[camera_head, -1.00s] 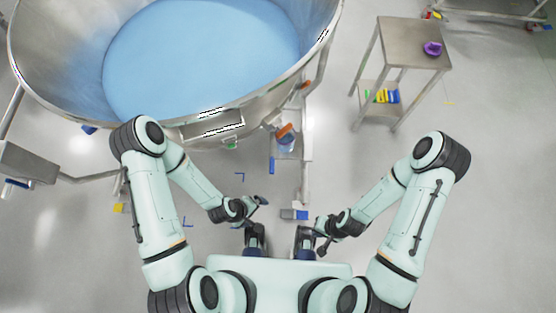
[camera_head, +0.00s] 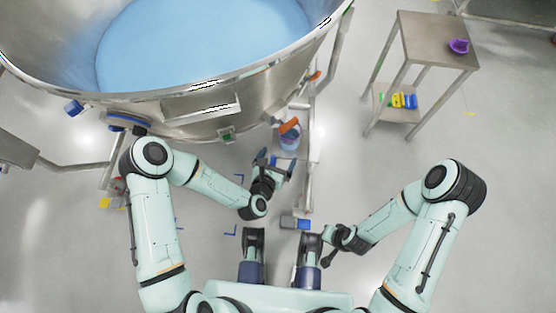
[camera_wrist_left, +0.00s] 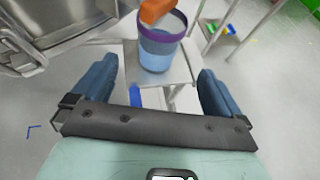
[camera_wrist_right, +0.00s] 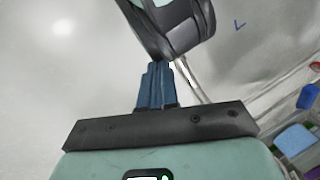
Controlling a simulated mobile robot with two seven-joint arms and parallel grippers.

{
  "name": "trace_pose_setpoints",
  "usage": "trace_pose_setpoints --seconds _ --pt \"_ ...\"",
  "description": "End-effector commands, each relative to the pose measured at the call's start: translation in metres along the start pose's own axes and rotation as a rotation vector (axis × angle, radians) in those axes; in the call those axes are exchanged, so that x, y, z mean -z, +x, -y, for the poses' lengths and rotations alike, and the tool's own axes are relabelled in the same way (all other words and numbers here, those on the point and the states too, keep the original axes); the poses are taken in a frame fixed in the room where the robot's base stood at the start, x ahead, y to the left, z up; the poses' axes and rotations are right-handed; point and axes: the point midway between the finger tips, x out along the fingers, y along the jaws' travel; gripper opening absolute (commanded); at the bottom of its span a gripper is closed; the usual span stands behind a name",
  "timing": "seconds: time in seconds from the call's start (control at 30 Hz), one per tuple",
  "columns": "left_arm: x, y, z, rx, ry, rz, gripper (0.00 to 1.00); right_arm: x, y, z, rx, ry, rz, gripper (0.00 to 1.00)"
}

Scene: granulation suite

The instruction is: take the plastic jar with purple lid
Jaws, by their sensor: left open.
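A clear plastic jar (camera_head: 289,142) with a purple rim and blue contents stands on a narrow pale ledge beside the big vessel. It shows larger in the left wrist view (camera_wrist_left: 160,52), just beyond the fingers. An orange object (camera_wrist_left: 154,11) sits at its top and hides part of the lid. My left gripper (camera_head: 274,165) is open and empty, a little short of the jar and apart from it; its two blue fingers spread to either side in the left wrist view. My right gripper (camera_head: 329,258) hangs low near my base, its fingers together and empty in the right wrist view (camera_wrist_right: 155,70).
A large steel vessel (camera_head: 215,103) with blue powder fills the upper left. A steel side table (camera_head: 425,40) at the right bears a purple object (camera_head: 459,46), with yellow, green and blue items (camera_head: 404,100) on its lower shelf.

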Motion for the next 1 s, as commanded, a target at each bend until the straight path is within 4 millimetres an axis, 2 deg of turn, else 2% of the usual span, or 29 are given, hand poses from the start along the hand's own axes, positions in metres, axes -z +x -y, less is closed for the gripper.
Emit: trace_pose_setpoints --seconds 0.37,0.53,0.67,1.0 --pt "-0.002 0.001 -0.001 -0.005 -0.022 0.008 1.00 0.001 0.001 0.000 0.000 0.000 -0.003 0.00" --pt "-0.001 0.011 -0.001 -0.006 -0.021 0.009 1.00 0.004 0.004 -0.001 0.000 0.001 -0.011 0.00" --pt "-0.001 0.031 0.000 -0.005 -0.020 0.010 1.00 0.011 0.009 -0.003 -0.002 0.002 -0.031 0.00" --pt "0.000 0.098 0.000 -0.004 -0.019 0.009 1.00 0.039 0.027 -0.010 -0.007 0.008 -0.109 0.00"
